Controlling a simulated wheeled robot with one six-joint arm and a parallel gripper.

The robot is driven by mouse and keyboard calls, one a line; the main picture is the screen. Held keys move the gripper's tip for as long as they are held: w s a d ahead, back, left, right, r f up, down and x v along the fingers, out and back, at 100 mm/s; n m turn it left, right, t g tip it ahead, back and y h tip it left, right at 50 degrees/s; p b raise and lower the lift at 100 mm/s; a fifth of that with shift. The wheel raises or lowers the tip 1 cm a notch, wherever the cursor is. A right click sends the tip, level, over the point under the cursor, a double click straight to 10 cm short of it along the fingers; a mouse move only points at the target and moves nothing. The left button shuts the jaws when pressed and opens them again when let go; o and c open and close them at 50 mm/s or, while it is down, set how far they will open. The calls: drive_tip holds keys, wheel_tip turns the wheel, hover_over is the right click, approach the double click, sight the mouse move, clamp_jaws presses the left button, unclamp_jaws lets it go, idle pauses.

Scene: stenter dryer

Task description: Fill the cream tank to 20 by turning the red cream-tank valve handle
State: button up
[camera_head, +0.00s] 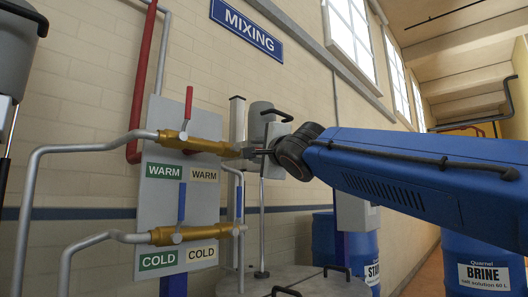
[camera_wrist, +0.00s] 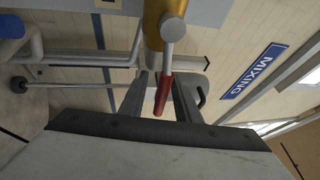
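In the wrist view, a red valve handle (camera_wrist: 163,94) on a grey lever comes from a brass valve body (camera_wrist: 157,22). It points down the picture between the two fingers of my gripper (camera_wrist: 160,84). The fingers stand apart, with a narrow gap seen on each side of the handle; I cannot tell whether either touches it. In the head view, my gripper (camera_head: 257,152) is just right of the warm brass pipe, and the handle between its fingers cannot be made out. A separate red handle (camera_head: 188,103) stands upright on the WARM valve. No tank level reading is legible.
A blue handle (camera_head: 181,203) stands upright on the COLD valve (camera_head: 190,233). A grey rounded vessel (camera_head: 262,120) is behind my gripper. Grey pipes (camera_head: 45,160) run at the left. A blue BRINE barrel (camera_head: 480,250) stands at the lower right.

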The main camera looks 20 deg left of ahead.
drive_tip(key=v, duration=1.7)
drive_tip(key=shift+s+d, duration=0.15)
idle(6.0)
